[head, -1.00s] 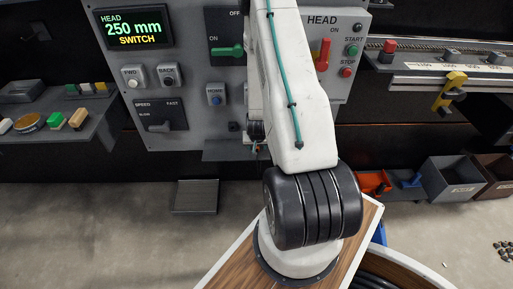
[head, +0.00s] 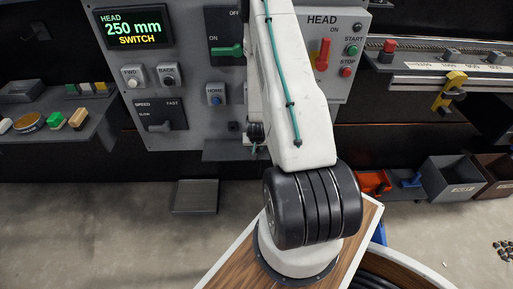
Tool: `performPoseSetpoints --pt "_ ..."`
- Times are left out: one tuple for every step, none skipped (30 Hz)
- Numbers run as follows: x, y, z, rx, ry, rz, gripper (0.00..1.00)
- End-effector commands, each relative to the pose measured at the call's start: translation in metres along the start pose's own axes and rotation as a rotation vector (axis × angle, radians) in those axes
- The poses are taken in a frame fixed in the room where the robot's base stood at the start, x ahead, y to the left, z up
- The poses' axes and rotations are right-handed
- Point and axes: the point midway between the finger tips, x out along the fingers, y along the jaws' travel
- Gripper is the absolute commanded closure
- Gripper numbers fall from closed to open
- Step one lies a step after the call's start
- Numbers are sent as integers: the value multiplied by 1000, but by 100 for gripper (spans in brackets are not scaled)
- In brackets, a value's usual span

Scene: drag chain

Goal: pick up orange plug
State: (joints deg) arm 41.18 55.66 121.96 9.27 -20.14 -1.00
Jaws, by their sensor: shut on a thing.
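My arm rises from its base in the middle of the head view and covers the centre of the control panel (head: 185,60). My gripper is hidden behind the arm; only a dark wrist part shows at the arm's left edge, below the panel's middle. I cannot make out an orange plug anywhere for sure. An orange-tan block with a white end (head: 79,119) lies on the left shelf (head: 50,138), beside a green block (head: 54,121).
A grey plate (head: 195,196) sits low in front of the panel. A rail with a yellow clamp (head: 448,92) runs at upper right. Floor at left is clear.

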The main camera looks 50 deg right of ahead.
Motion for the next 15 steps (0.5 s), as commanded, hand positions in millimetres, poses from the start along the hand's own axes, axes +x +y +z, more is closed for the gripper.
performPoseSetpoints --pt "-2 0 -2 0 1 0 98" --pt "-4 0 -3 0 2 0 98" --pt "-7 0 -4 1 2 0 98" --pt "-10 0 -5 1 2 0 98" --pt "-12 0 -6 1 2 0 98" --pt "-16 0 -8 1 2 0 98" --pt "-20 0 -9 1 3 0 98" --pt "-23 0 -11 1 3 0 98" --pt "-29 0 -13 0 3 0 98" --pt "-33 0 -15 0 4 -1 98" --pt "-35 -2 -7 -2 -2 0 98" --pt "-38 -3 2 -3 -4 0 98" --pt "-41 -4 8 -2 -4 0 98" --pt "-44 -5 14 -2 -3 0 98" --pt "-49 -7 22 -3 -4 0 98"
